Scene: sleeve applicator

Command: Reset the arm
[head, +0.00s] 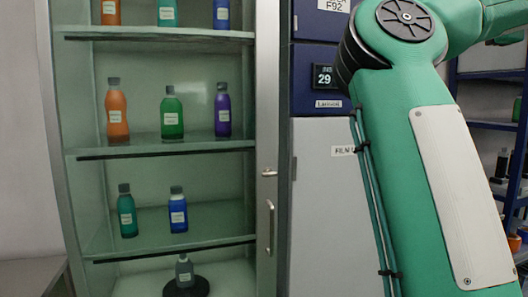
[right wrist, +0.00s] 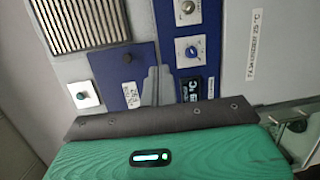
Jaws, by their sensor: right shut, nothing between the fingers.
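My green right arm (head: 430,170), with a pale panel, fills the right of the head view, its dark joint at the top. The right gripper is outside that view. In the right wrist view my right gripper (right wrist: 159,86) has its grey fingers together and empty. They appear in front of a blue and grey machine front (right wrist: 215,25) with knobs and a small display. I cannot tell the distance to it. My left gripper is in neither view.
A glass-fronted cabinet (head: 265,130) at left holds shelves of coloured bottles, including an orange bottle (head: 117,112) and a grey bottle (head: 184,272) on a dark round base. A blue and grey cabinet (head: 325,220) stands beside it, partly behind my arm. Blue shelving (head: 500,75) is at far right.

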